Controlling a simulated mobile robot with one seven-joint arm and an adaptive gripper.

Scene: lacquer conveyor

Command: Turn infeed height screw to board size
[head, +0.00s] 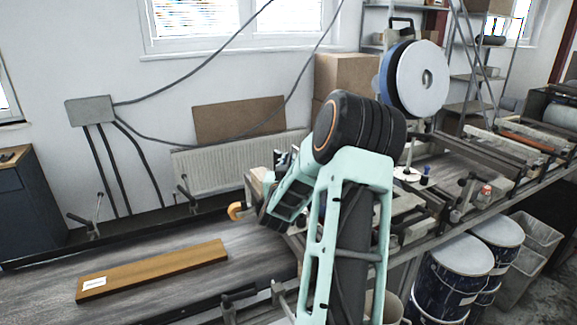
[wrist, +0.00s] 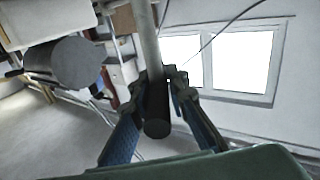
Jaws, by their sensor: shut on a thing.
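In the wrist view my gripper (wrist: 158,78) has its two blue-grey fingers closed on a black cylindrical grip (wrist: 157,112), one finger on each side. The grip is on the near end of a pale grey rod (wrist: 149,45) running up the picture. I cannot tell from this view how the rod joins the height screw. In the head view my mint-green arm covers the infeed area, and the fingers and the grip cannot be made out. A brown board (head: 155,270) with a white label lies flat on the grey conveyor bed (head: 215,292), left of my arm.
A large pale disc (head: 422,80) stands above the machine, right of my arm. Clamps and rails line the conveyor (head: 470,190) at right, with blue drums (head: 455,275) below. A curved orange part (head: 236,210) is beside my arm. The bed's left part is open around the board.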

